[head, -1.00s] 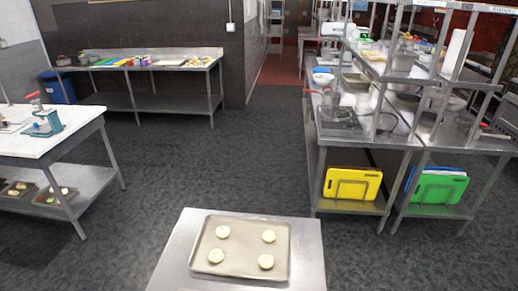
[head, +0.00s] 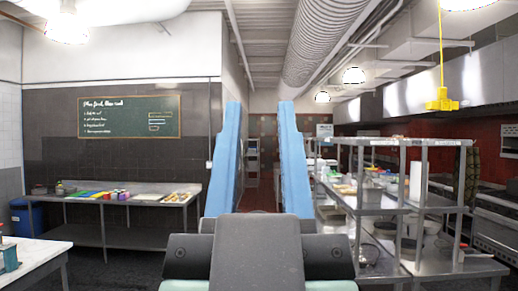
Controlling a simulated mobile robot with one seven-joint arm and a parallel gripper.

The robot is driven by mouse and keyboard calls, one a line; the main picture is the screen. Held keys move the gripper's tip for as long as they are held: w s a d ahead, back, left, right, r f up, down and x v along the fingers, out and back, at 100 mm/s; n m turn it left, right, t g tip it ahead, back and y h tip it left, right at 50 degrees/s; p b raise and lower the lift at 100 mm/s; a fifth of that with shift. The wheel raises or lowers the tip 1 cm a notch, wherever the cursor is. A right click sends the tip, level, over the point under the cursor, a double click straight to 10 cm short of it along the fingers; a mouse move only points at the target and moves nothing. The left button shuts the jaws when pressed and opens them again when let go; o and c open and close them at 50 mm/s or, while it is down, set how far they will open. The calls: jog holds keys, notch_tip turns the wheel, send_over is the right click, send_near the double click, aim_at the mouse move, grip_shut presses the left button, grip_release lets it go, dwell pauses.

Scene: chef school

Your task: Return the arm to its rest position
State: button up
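My gripper (head: 259,110) stands in the middle of the head view, raised in front of the camera. Its two long blue fingers are well apart, with nothing between them, so it is open and empty. The dark grey end of my arm (head: 258,255) shows below it at the bottom centre. The gripper touches nothing that I can see. The rest of the arm is hidden below the frame.
A steel table (head: 118,202) with colourful items stands along the left wall, under a chalkboard (head: 129,117). A white worktop (head: 32,258) is at the lower left. A steel shelf unit (head: 432,143) fills the right. A yellow fixture (head: 441,103) hangs at upper right.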

jog(key=shift+s+r, duration=0.1)
notch_tip(320, 180, down, 10)
jog(key=b, duration=0.9)
jog(key=shift+b, duration=0.35)
